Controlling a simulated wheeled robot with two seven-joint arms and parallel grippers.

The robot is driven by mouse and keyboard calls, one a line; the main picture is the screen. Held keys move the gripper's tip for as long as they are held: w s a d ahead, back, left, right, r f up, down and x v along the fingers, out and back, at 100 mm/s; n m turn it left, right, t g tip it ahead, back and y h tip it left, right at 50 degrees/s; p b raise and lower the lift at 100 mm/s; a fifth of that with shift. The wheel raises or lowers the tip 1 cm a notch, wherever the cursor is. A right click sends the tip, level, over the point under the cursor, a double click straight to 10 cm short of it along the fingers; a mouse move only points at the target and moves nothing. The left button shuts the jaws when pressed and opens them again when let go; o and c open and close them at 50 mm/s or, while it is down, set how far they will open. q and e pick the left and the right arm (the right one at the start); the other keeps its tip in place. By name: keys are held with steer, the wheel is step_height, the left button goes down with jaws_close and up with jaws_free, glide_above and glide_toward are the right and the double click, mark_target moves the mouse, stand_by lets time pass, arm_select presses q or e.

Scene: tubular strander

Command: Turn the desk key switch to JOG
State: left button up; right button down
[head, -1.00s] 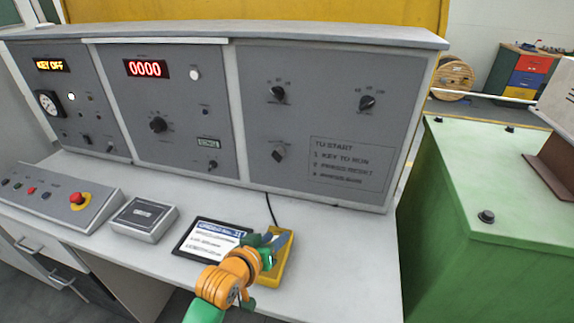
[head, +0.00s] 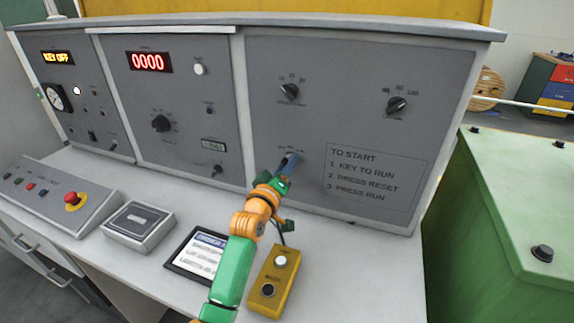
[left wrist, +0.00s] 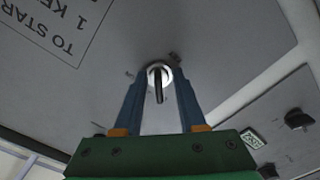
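The key switch (left wrist: 160,72) on the right grey desk panel shows in the left wrist view as a pale round collar with a dark key (left wrist: 158,90) standing out of it. My left gripper (left wrist: 160,80) has its two blue fingers apart, one on each side of the key. A gap shows between key and fingers, so the gripper is open and not closed on it. In the head view my left gripper (head: 287,164) is up at the panel and covers most of the switch. The labels around the switch are too small to read. My right gripper is not in view.
Two rotary knobs (head: 289,91) (head: 397,104) sit above on the panel, and a TO START text (head: 375,178) is at its right. A yellow button box (head: 275,283), a tablet (head: 197,254) and a grey box (head: 139,226) lie on the desk. The left display reads KEY OFF (head: 58,58).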

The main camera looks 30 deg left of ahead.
arm_select(q)
steer(key=shift+s, duration=0.15)
steer(key=shift+r, duration=0.1)
jaws_close()
steer(key=shift+m, duration=0.3)
steer(key=shift+r+m+p, duration=0.1)
steer(key=shift+m+p, duration=0.5)
steer(key=shift+m, duration=0.2)
steer(key=shift+m+p, duration=0.55)
steer(key=shift+m, duration=0.65)
steer(key=shift+m+p, duration=0.65)
steer(key=shift+m, duration=1.65)
